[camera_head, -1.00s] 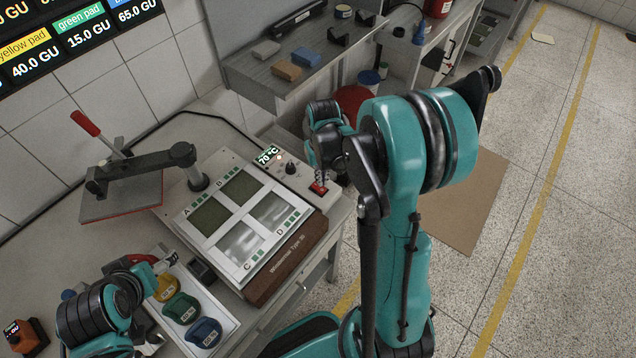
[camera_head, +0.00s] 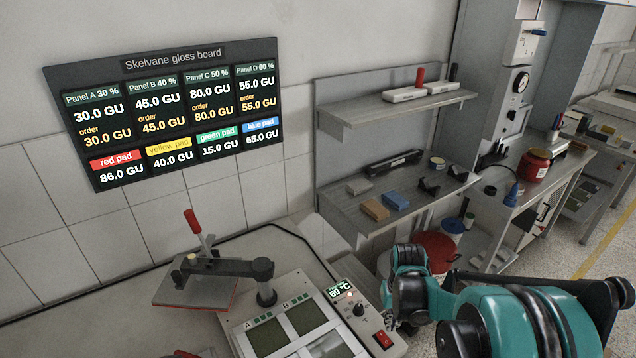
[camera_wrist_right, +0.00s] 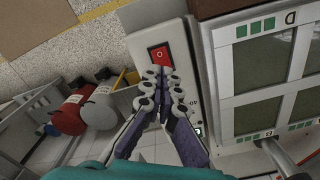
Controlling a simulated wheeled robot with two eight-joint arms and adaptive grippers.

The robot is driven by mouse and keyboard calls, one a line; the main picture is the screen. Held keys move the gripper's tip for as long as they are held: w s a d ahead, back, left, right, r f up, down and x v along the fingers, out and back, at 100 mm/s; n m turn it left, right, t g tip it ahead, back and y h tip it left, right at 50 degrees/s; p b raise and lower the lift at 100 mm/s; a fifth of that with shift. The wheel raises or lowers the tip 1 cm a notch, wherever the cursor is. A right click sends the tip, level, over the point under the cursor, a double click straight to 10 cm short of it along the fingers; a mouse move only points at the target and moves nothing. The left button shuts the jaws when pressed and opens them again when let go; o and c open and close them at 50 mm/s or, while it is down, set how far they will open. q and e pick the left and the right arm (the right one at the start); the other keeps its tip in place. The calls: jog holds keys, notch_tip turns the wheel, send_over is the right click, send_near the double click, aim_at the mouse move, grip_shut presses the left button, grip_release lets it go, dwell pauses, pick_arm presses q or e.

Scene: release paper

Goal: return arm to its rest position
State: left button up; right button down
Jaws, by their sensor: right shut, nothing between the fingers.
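My right arm (camera_head: 520,320) comes in from the lower right in the head view. My right gripper (camera_wrist_right: 165,82) is shut and empty in the wrist view, its fingertips close to the red switch (camera_wrist_right: 158,55) on the light panel machine. Whether they touch it I cannot tell. In the head view the red switch (camera_head: 382,340) shows just left of the gripper, which is mostly hidden by the arm's own links. The machine (camera_head: 290,322) has dark square panels, a knob (camera_head: 358,309) and a small temperature display (camera_head: 340,291). My left arm is not in view.
Wall shelves (camera_head: 400,108) hold pads and small items above. A red container (camera_head: 436,250) stands behind my right arm. The gloss board (camera_head: 170,112) hangs on the wall.

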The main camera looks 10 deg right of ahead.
jog(key=s+a+r+n+t+b, duration=0.1)
jog(key=s+a+r+t+b, duration=0.2)
jog(key=s+a+t+b, duration=0.4)
jog(key=shift+s+a+b, duration=1.5)
jog(key=shift+s+a, duration=0.3)
jog(key=shift+s, duration=0.25)
